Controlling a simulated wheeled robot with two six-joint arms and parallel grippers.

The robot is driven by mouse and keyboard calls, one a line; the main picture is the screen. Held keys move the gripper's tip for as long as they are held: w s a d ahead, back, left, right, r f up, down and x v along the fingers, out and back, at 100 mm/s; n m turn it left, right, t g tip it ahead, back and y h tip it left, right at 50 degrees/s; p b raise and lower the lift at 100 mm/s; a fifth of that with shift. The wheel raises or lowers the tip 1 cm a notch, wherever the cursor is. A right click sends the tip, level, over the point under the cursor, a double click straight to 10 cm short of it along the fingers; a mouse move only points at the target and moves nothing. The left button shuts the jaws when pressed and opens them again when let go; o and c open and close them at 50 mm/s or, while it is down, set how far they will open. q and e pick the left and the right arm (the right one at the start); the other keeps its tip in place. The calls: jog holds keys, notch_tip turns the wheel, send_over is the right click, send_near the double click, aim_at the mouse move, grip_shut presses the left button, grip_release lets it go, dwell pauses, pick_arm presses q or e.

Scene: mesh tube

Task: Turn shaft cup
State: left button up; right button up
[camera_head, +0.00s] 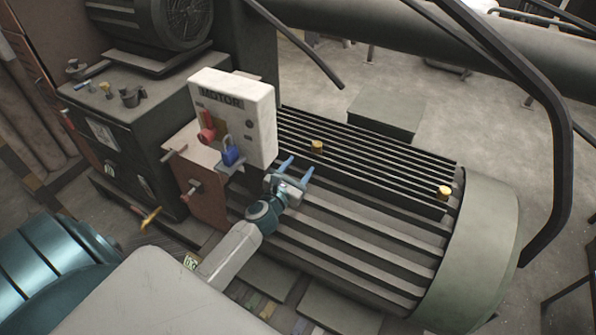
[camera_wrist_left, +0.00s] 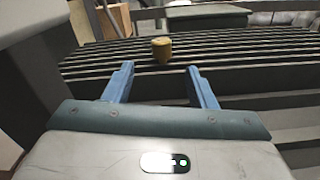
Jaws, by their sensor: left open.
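A small yellow cup-like fitting (camera_head: 317,147) stands upright on the ribbed top of the grey-green motor (camera_head: 355,228). A second similar fitting (camera_head: 444,192) stands farther right, near the motor's rounded end. I cannot tell which of the two is the shaft cup. My left gripper (camera_head: 298,167) is open and empty, with blue fingers, above the ribs just short of the nearer fitting. In the left wrist view one yellow fitting (camera_wrist_left: 161,50) shows beyond and between the open fingertips (camera_wrist_left: 160,70), apart from them. My right gripper is not in view.
A white MOTOR box (camera_head: 235,115) with a red switch and blue padlock stands close left of my left gripper. A dark cabinet (camera_head: 130,130) with small parts on top is farther left. Dark curved pipes (camera_head: 555,120) cross at the right. The ribs around the fittings are clear.

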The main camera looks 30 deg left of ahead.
pick_arm(q)
jog(key=shift+n, duration=1.1)
